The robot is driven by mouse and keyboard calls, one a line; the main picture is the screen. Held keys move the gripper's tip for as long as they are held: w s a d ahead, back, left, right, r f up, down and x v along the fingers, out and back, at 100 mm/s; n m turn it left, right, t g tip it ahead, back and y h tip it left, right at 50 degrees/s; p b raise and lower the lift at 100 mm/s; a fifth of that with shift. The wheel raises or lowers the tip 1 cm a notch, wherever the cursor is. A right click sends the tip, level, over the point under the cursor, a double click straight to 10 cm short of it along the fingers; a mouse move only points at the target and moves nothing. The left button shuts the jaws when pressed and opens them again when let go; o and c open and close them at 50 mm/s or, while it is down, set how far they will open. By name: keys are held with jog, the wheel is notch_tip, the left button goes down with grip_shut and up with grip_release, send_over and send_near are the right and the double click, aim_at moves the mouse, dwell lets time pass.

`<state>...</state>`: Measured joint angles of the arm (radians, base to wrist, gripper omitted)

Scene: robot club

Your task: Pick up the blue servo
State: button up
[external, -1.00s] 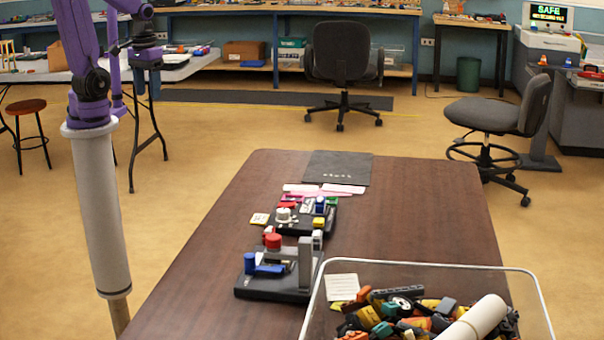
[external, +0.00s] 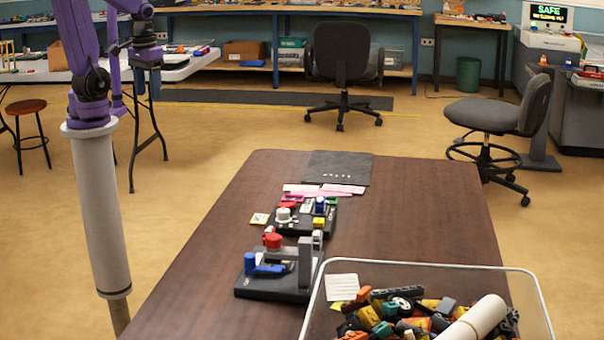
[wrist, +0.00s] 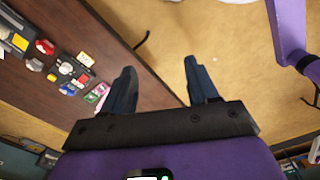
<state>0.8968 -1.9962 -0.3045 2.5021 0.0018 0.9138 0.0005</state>
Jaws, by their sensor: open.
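A blue piece (external: 252,264) with an upright part and a flat bar sits on a dark base near the table's middle. A smaller blue piece (external: 320,205) stands on the dark board behind it. I cannot tell for sure which one is the servo. My gripper (wrist: 159,64) is open, with nothing between its two dark fingers in the wrist view. It is off the left side of the table, well apart from both blue pieces. In the wrist view the boards lie at the upper left, small and partly cut off.
A clear bin (external: 541,300) full of mixed parts and a white roll (external: 474,322) stands at the table's near right. Red and grey parts crowd the front base. A dark mat (external: 338,167) lies at the far end. The table's left and right sides are bare.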

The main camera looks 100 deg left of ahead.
jog(key=shift+c, duration=0.5)
jog(key=w+a+r+m, duration=0.1)
jog(key=w+a+m, duration=0.25)
jog(key=w, duration=0.35)
jog(key=w+a+m, duration=0.3)
jog(key=w+m, duration=0.2)
jog(key=w, duration=0.1)
jog(key=m, duration=2.2)
send_over(321, 197)
notch_tip(321, 197, down, 10)
notch_tip(321, 197, down, 12)
jog(key=shift+r, duration=0.15)
jog(key=shift+a+f, duration=0.1)
jog(key=shift+f, duration=2.6)
grip_shut()
